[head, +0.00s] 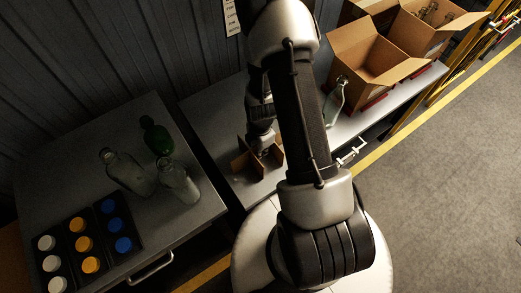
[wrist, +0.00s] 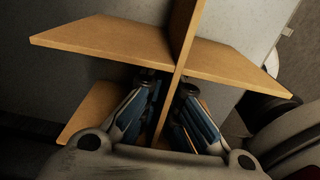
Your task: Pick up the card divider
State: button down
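The card divider (wrist: 90,37) is made of tan card panels that cross each other. In the head view it stands at the near left part of the grey bench (head: 233,190), partly hidden by my arm. My gripper (wrist: 169,88) is at the divider, with one finger on each side of a middle panel. The fingers lean inward and their tips look close against the card, so it appears shut on it. In the head view my gripper (head: 264,150) shows only in part above the divider. I cannot tell whether the divider touches the bench.
A clear bottle (head: 335,102) stands on the bench right of my arm. Open cardboard boxes (head: 375,55) are further back. The left table (head: 60,165) holds a green bottle (head: 156,137), clear bottles (head: 125,172) and a black tray (head: 100,243) of white, orange and blue caps.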

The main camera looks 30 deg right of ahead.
notch_tip(320, 180, up, 20)
jog(key=p, duration=0.6)
notch_tip(320, 180, up, 4)
jog(key=p, duration=0.3)
jog(key=shift+r+p, duration=0.2)
jog(key=shift+p, duration=0.2)
